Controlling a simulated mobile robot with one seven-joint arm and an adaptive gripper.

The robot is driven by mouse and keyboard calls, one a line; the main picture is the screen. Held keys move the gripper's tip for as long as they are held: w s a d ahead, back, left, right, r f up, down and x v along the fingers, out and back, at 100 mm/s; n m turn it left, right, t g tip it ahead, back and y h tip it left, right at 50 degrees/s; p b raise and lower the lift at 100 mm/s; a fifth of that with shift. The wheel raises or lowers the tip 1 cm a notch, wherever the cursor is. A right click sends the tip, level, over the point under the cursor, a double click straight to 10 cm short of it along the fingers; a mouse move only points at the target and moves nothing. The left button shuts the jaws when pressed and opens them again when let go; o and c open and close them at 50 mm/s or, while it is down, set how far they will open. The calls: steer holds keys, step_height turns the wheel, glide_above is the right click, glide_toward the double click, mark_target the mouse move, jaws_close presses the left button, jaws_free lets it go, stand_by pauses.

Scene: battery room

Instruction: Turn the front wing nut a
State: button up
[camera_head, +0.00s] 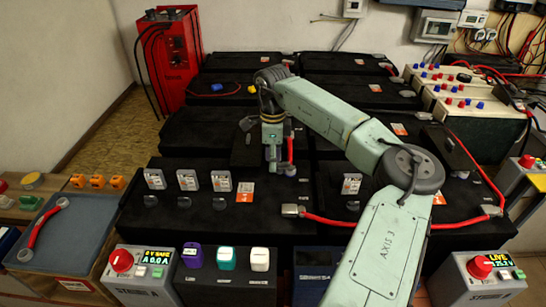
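My arm reaches in from the front right, and my gripper (274,166) points down over the black battery bank (240,215), near its middle. Whether its fingers are open or shut is too small to tell. A short red piece (290,150) stands upright right beside the gripper; I cannot tell whether they touch. A grey terminal piece (290,170) is at its lower end. No wing nut can be made out clearly; the front one may be hidden by the gripper or too small to tell.
Control boxes with red knobs (121,260) (480,266) stand at the front. A red cable (475,165) crosses the batteries at right. A red charger (168,60) stands back left.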

steer(key=shift+c, duration=0.2)
jaws_close()
stand_by(0.4)
